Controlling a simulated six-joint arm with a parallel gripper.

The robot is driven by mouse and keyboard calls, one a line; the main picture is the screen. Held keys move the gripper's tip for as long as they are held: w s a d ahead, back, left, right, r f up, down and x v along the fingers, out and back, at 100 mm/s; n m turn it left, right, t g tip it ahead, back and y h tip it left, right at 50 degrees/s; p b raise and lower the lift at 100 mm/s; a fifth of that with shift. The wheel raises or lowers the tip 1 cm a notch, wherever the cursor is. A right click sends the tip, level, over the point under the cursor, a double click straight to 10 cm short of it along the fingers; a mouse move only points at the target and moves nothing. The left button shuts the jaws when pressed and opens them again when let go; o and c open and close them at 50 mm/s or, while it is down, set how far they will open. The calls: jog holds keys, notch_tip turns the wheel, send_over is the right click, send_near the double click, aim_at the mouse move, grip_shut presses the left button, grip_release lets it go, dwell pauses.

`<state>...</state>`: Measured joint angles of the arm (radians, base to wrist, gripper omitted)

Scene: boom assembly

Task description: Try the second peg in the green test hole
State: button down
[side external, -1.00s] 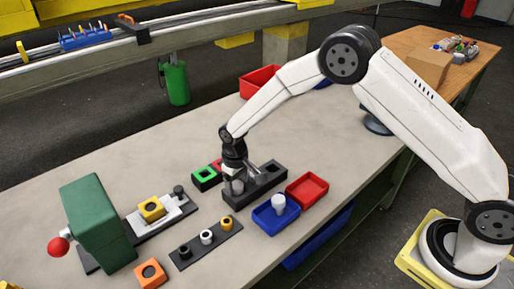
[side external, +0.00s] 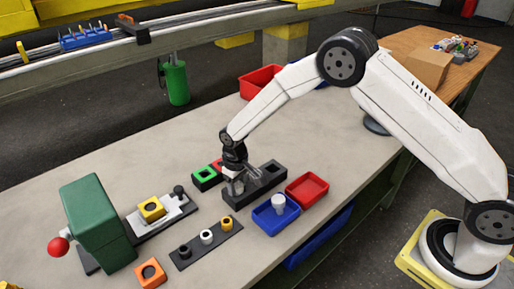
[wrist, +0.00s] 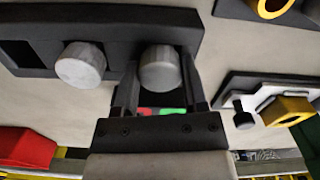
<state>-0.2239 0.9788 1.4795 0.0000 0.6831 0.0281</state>
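The green test hole is in a block with a green top (side external: 205,173) at the back of the bench, beside a red-topped block (side external: 216,163). Two grey round pegs show at the black rack in the wrist view, the left peg (wrist: 80,65) and the right peg (wrist: 160,68). My gripper (wrist: 160,85) is low over the rack (side external: 272,182), its fingers on either side of the right peg. I cannot tell whether the fingers touch it. A white peg (side external: 278,202) stands in the blue tray (side external: 268,222).
A red tray (side external: 307,189) lies right of the rack. In front are a dark strip with several round collars (side external: 207,237), an orange block (side external: 150,272), a yellow block (side external: 151,209) on a fixture and a green machine (side external: 98,222).

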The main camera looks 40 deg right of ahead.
aim_at(236, 184)
jog(key=shift+r, duration=3.15)
jog(key=shift+w, duration=0.2)
jog(key=w+a+r, duration=0.1)
jog(key=w, duration=0.4)
jog(key=w+a+r, duration=0.2)
jog(key=w, duration=0.4)
jog(key=shift+w+a+r, duration=0.2)
jog(key=shift+w+a, duration=0.1)
jog(key=shift+f, duration=0.2)
jog(key=shift+f, duration=2.2)
jog(key=shift+f, duration=0.7)
